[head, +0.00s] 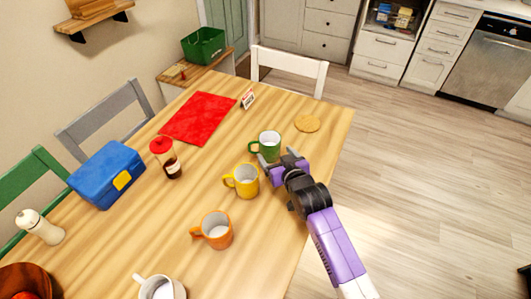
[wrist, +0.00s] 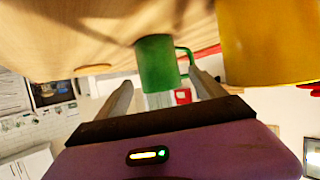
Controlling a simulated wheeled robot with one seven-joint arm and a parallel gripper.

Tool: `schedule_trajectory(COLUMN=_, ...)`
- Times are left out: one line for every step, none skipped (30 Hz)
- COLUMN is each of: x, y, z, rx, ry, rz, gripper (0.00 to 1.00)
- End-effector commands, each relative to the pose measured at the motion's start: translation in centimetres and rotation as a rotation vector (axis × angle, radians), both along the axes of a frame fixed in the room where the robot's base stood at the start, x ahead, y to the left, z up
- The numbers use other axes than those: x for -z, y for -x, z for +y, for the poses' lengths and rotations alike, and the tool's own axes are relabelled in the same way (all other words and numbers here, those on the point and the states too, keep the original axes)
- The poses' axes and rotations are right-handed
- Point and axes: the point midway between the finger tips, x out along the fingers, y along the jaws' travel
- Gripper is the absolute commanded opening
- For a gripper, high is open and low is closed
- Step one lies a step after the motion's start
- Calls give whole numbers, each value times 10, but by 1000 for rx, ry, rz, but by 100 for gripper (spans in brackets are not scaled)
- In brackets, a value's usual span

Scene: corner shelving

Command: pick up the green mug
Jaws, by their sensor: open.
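The green mug (head: 267,146) stands upright on the wooden table, its handle to the left in the head view. In the wrist view the green mug (wrist: 157,64) appears upside down, ahead of my fingers, with its handle on the right. My gripper (head: 279,158) is open at the mug's near right side, and nothing is held. In the wrist view the two fingers of my gripper (wrist: 160,92) are spread, one to each side of the mug's lower picture area. I cannot tell whether they touch it.
A yellow mug (head: 243,181) stands close by and looms large in the wrist view (wrist: 270,40). An orange mug (head: 214,231) and a white mug (head: 160,288) stand nearer. A round coaster (head: 307,123) lies beyond. A bottle (head: 169,160) and blue box (head: 107,174) are left.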

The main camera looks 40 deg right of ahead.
Motion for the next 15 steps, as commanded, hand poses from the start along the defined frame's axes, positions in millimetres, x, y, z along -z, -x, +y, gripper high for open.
schedule_trajectory(x=2, y=-3, z=-1, rx=0, ry=-1, rz=2, gripper=79)
schedule_trajectory(x=3, y=-5, z=-2, rx=0, ry=-2, rz=2, gripper=79)
schedule_trajectory(x=4, y=-9, z=-4, rx=0, ry=-2, rz=2, gripper=79)
schedule_trajectory(x=5, y=-12, z=-6, rx=0, ry=-2, rz=1, gripper=79)
schedule_trajectory(x=7, y=-14, z=-7, rx=0, ry=-2, rz=2, gripper=79)
schedule_trajectory(x=8, y=-18, z=-9, rx=0, ry=-2, rz=2, gripper=79)
schedule_trajectory(x=9, y=-20, z=-10, rx=0, ry=-2, rz=1, gripper=79)
schedule_trajectory(x=10, y=-22, z=-11, rx=0, ry=-2, rz=1, gripper=79)
schedule_trajectory(x=11, y=-24, z=-13, rx=1, ry=-1, rz=1, gripper=79)
schedule_trajectory(x=12, y=-27, z=-14, rx=1, ry=-1, rz=2, gripper=79)
schedule_trajectory(x=13, y=-29, z=-16, rx=1, ry=0, rz=2, gripper=79)
schedule_trajectory(x=14, y=-34, z=-19, rx=1, ry=0, rz=2, gripper=79)
schedule_trajectory(x=16, y=-37, z=-20, rx=0, ry=-1, rz=2, gripper=79)
schedule_trajectory(x=17, y=-41, z=-22, rx=0, ry=0, rz=1, gripper=79)
schedule_trajectory(x=19, y=-45, z=-25, rx=0, ry=0, rz=1, gripper=79)
